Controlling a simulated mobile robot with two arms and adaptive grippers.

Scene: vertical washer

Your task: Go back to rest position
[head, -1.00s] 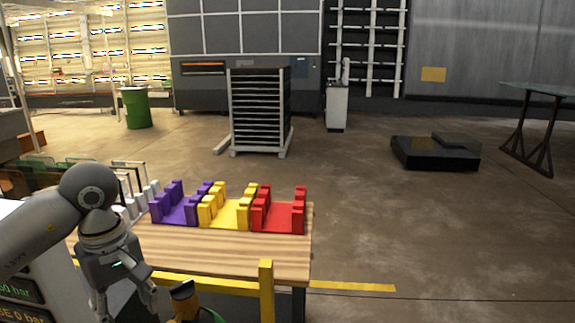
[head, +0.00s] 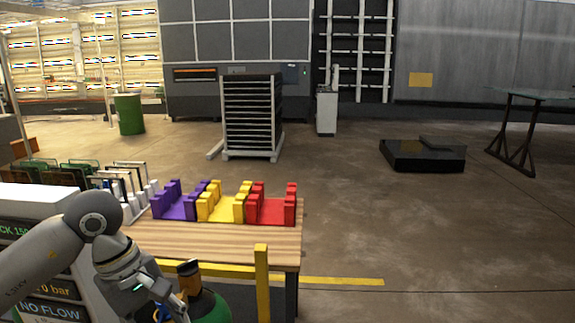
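My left arm comes in from the lower left, in front of a white cabinet with display text. My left gripper (head: 168,308) is low in the head view, beside a green rounded object (head: 208,308) with a dark and orange top. The bottom edge cuts into the gripper, and I cannot tell whether its fingers are open or shut, or whether they touch anything. My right gripper is not in view.
A wooden table (head: 225,247) carries purple (head: 175,207), yellow (head: 222,210) and red (head: 271,210) holders. A yellow rail and post (head: 262,280) stand at its front edge. A white cabinet (head: 40,203) is at the left.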

